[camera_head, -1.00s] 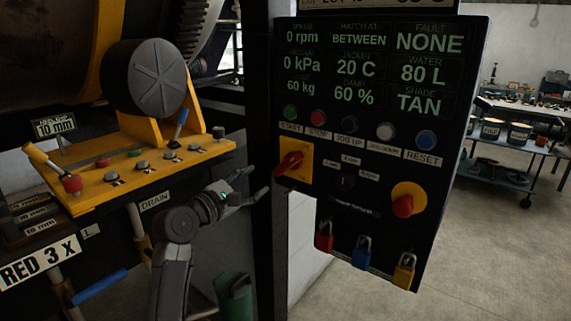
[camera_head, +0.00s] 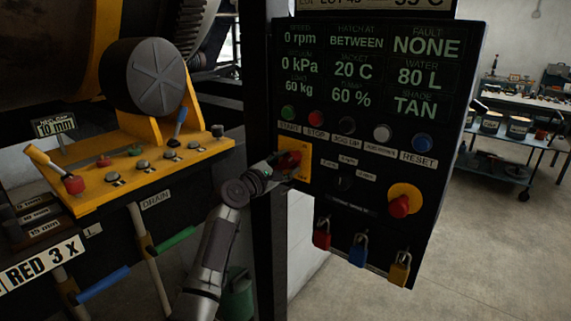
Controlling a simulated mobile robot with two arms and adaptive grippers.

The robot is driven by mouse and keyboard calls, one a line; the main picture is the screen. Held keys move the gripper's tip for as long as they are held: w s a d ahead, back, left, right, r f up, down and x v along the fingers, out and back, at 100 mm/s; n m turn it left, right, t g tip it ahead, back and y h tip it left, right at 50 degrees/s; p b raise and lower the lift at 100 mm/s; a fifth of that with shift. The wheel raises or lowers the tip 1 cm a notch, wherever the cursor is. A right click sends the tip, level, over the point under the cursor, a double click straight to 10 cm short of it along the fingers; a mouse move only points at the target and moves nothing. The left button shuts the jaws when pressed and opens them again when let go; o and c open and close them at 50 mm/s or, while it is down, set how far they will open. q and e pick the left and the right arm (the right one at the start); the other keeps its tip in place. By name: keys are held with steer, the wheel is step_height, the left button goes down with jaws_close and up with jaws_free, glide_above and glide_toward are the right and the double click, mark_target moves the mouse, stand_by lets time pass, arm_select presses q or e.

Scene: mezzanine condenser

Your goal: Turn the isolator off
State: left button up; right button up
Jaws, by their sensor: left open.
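The isolator is a red rotary handle (camera_head: 289,160) on a yellow plate (camera_head: 304,172), at the left edge of the black control panel (camera_head: 375,235). My left gripper (camera_head: 288,165) has its fingers at the red handle and hides part of it. The fingers are open; whether they touch the handle cannot be told. The handle's exact angle is hard to read behind the fingers. My right gripper is not in view.
Push buttons sit in a row above the isolator. A red knob (camera_head: 399,206) on a round yellow plate is to the right. Red (camera_head: 322,238), blue (camera_head: 358,255) and yellow (camera_head: 399,270) padlocks hang below. A dark post (camera_head: 262,110) stands left of the panel.

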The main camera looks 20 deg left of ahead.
arm_select(q)
steer(key=c, duration=0.9)
jaws_close()
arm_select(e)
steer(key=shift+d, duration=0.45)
